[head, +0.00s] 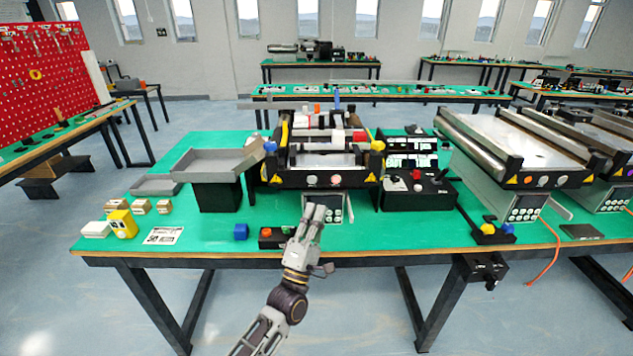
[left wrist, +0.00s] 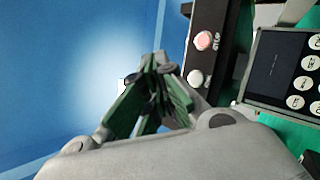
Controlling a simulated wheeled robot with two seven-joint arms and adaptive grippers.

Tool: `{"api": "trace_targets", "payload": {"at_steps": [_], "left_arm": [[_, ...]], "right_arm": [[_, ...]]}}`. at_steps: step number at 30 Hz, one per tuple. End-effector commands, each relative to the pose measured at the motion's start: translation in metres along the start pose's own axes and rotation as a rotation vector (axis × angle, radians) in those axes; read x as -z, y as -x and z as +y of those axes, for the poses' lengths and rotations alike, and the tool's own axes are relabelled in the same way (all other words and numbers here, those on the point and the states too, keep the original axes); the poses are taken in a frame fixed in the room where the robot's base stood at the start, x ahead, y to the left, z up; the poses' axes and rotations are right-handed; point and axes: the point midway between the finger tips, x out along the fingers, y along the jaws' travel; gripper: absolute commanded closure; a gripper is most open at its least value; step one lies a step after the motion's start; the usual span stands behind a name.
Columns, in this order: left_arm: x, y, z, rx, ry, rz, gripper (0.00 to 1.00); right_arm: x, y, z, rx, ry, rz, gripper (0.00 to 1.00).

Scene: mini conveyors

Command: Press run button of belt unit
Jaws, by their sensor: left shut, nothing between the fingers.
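The belt unit (head: 328,160) stands in the middle of the green table, with a black front rail. In the left wrist view a pinkish-red button (left wrist: 203,40) and a white button (left wrist: 195,78) show on the dark rail. Lettering beside the reddish one is too small to read surely. My left gripper (head: 315,210) is shut and empty, just below and in front of the rail; its fingertips (left wrist: 154,60) show apart from both buttons. My right gripper is out of view.
A keypad box (head: 337,214) with a screen and white keys sits below the rail, partly behind my gripper. A small black box with an orange button (head: 266,233) lies left. A grey tray (head: 215,165) stands left, a black control box (head: 425,190) right.

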Motion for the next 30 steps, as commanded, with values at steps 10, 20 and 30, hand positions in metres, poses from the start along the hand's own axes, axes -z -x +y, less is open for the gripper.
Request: {"api": "trace_targets", "payload": {"at_steps": [10, 20, 30], "left_arm": [[-0.005, -0.005, 0.013, -0.034, 0.038, -0.005, 1.0], [-0.004, -0.006, 0.011, -0.033, 0.037, -0.005, 1.0], [0.006, -0.021, 0.0, -0.034, 0.036, -0.005, 1.0]], "right_arm": [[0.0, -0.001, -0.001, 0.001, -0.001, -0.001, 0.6], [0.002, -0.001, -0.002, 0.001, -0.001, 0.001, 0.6], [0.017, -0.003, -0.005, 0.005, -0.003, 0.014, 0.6]]}}
